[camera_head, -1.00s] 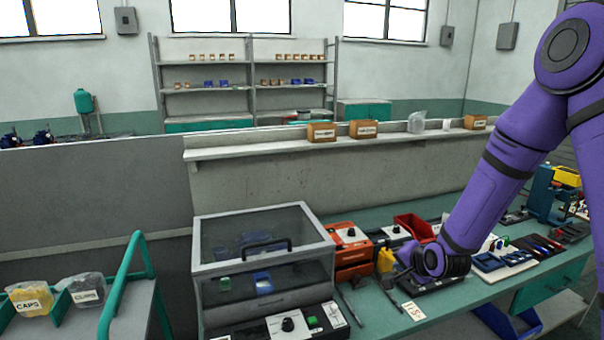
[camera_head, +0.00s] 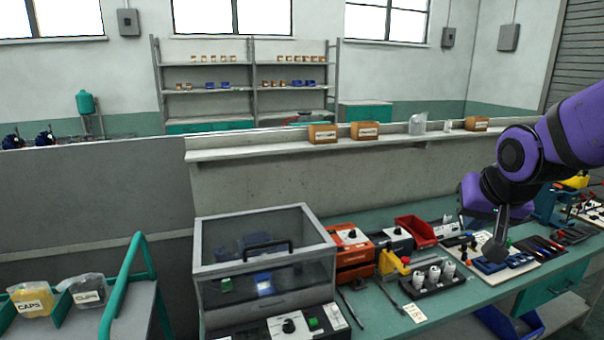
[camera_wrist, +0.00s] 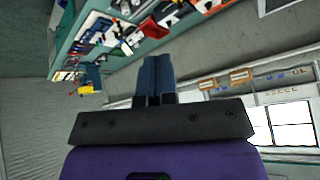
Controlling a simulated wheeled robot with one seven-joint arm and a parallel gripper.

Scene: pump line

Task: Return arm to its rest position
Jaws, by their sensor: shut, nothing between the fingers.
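My purple arm reaches in from the right in the head view. My gripper (camera_head: 495,250) points down over the right part of the green bench (camera_head: 455,315), above a white board with blue parts (camera_head: 505,260). In the wrist view the two dark blue fingers of my gripper (camera_wrist: 155,75) are together, with nothing between them. I cannot tell from the head view how far the fingertips are above the board.
A clear-lidded box (camera_head: 265,255) stands at the bench's left. Orange device (camera_head: 350,245), red bin (camera_head: 415,230) and a black rack with white cylinders (camera_head: 432,280) lie along the bench. A shelf ledge (camera_head: 380,143) with small boxes runs behind. Open air lies above the bench.

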